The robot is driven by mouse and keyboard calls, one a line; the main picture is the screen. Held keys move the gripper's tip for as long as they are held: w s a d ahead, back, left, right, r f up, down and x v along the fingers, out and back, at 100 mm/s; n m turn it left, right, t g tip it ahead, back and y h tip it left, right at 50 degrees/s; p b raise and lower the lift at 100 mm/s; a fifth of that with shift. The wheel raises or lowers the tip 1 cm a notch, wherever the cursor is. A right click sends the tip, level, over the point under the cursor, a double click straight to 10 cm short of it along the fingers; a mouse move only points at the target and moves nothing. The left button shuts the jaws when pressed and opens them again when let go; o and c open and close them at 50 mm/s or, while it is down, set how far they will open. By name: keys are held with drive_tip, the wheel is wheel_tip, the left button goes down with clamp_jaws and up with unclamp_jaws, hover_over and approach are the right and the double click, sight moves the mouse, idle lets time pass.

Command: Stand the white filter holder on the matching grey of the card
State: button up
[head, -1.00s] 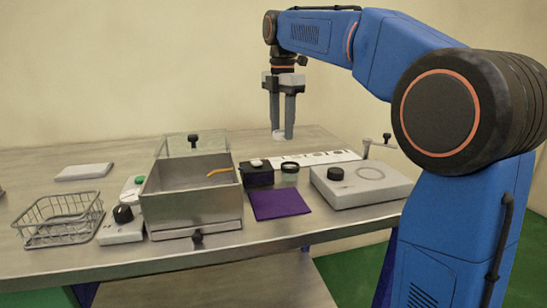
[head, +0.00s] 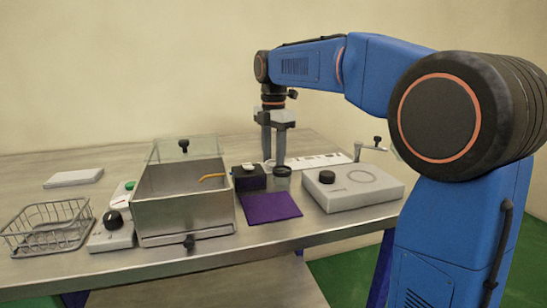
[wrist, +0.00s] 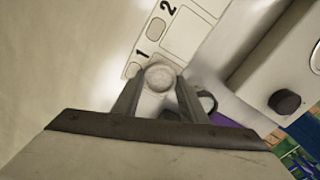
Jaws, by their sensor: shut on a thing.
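My gripper (head: 273,162) points down over the back middle of the table, at the left end of the white card (head: 325,160). In the wrist view my gripper (wrist: 158,84) is shut on a round whitish filter holder (wrist: 160,76) between its fingertips. The card (wrist: 178,48) lies beyond the fingertips, with the printed numbers 1 and 2 and small patches. The holder is beside the patch near number 1. I cannot tell whether it touches the card. In the head view the holder is mostly hidden by the fingers and the things in front.
A grey device (head: 352,190) with a black knob is to the right.

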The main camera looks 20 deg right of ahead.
sight(274, 165)
drive_tip(key=shift+f, duration=0.1)
drive_tip(key=o, duration=1.1)
wheel_tip(274, 165, up, 12)
drive_tip(key=shift+r, duration=0.15)
